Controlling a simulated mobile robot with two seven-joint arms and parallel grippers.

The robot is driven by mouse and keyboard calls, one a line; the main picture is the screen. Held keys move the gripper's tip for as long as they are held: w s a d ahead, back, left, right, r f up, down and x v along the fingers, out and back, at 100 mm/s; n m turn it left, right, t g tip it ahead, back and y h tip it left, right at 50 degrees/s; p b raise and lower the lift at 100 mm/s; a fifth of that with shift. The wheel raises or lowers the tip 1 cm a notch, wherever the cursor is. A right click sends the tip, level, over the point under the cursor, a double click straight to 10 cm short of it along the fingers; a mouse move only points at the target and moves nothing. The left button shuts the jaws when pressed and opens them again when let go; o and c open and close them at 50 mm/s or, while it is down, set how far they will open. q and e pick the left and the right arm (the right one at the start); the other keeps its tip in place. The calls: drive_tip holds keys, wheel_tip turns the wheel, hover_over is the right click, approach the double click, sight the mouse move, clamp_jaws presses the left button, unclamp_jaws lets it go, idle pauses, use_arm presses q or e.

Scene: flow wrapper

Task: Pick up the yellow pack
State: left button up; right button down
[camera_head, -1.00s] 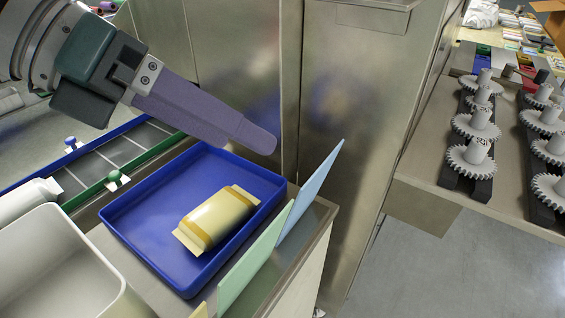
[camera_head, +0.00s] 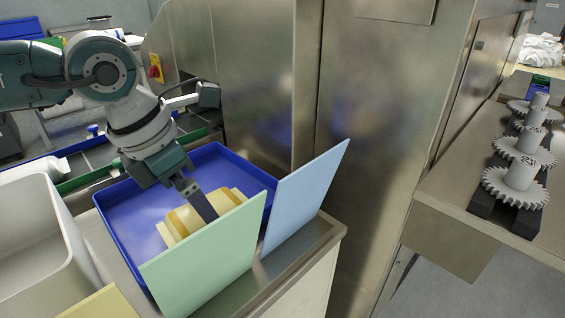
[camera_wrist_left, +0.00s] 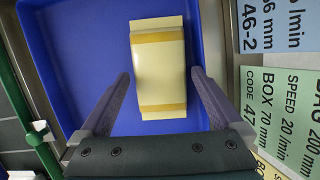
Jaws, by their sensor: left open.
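The yellow pack (camera_wrist_left: 160,75) lies in the blue tray (camera_wrist_left: 60,50), seen from above in the left wrist view. In the head view the yellow pack (camera_head: 180,218) is partly hidden by my left gripper and the green card. My left gripper (camera_wrist_left: 158,85) is open, with its two fingers on either side of the pack's near part in the wrist view and a gap on each side. In the head view my left gripper (camera_head: 205,208) points down over the pack. Whether the fingers are down at the pack's height I cannot tell. My right gripper is not in view.
A green card (camera_head: 210,262) and a blue card (camera_head: 305,195) stand upright along the tray's near side. A white bin (camera_head: 30,250) stands left of the tray (camera_head: 115,215). Steel cabinet walls (camera_head: 375,120) rise behind. Gears (camera_head: 520,170) stand on a bench at right.

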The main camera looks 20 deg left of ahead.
use_arm(q)
drive_tip(key=shift+w+f, duration=0.15)
drive_tip(key=shift+f, duration=0.4)
drive_tip(key=shift+f, duration=0.2)
idle(0.3)
drive_tip(key=c, duration=1.2)
